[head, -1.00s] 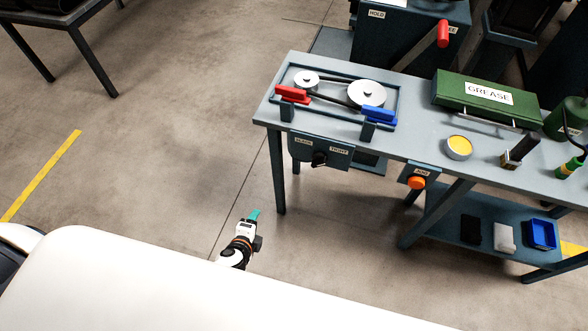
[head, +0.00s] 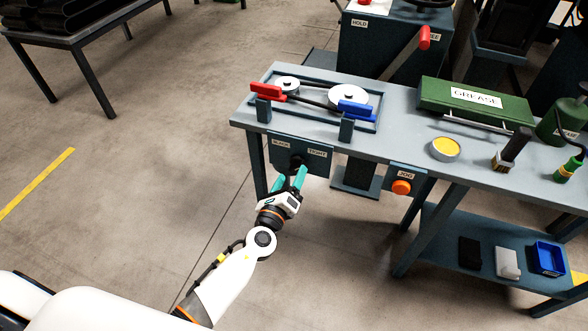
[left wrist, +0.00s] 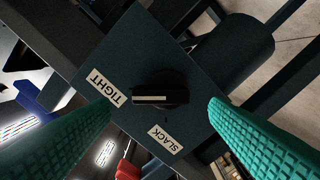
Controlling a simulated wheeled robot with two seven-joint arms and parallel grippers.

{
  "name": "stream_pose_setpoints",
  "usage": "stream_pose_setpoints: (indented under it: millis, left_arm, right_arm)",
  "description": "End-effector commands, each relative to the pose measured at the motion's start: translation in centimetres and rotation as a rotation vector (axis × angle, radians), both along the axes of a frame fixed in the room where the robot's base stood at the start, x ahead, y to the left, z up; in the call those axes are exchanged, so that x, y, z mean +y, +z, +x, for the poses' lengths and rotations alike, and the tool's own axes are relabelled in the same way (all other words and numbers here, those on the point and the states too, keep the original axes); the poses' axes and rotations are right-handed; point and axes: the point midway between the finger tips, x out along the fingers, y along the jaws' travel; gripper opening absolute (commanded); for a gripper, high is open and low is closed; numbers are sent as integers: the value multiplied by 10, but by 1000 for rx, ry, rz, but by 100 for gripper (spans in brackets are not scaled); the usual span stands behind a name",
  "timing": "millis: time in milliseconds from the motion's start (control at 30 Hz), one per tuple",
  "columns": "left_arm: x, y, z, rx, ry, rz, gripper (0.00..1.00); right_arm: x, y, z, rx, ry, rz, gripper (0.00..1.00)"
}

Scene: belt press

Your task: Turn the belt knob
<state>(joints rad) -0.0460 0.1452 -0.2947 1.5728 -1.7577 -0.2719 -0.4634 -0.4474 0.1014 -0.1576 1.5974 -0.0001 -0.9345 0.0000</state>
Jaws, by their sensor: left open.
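The black belt knob (head: 297,162) sits on a dark panel (head: 315,162) under the front edge of the bench, between the SLACK and TIGHT labels. In the left wrist view the knob (left wrist: 163,90) is near the middle. Its white line lies level in that picture, with one end toward the TIGHT label (left wrist: 105,87); the SLACK label (left wrist: 165,139) is below it. My left gripper (head: 290,180) is just in front of the panel, open, with its teal fingers pointing at the knob. The fingers appear either side of the knob, apart from it. My right gripper is not in view.
Above the panel, the bench carries a belt on two pulleys (head: 348,96), a red clamp handle (head: 267,91) and a blue one (head: 355,109). An orange JOG button (head: 401,187) is to the right. The floor (head: 130,190) left of the bench is clear.

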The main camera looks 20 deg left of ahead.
Motion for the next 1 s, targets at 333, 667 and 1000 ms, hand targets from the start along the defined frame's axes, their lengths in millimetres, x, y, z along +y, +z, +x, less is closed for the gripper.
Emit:
stream_pose_setpoints:
  millis: [333,667,1000]
  left_arm:
    - [-1,-1,34,1,1,-1,70]
    - [-1,-1,34,1,0,-2,58]
    - [-2,0,34,1,-1,-6,28]
  right_arm:
    - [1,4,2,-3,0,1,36]
    - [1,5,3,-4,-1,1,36]
    - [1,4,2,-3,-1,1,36]
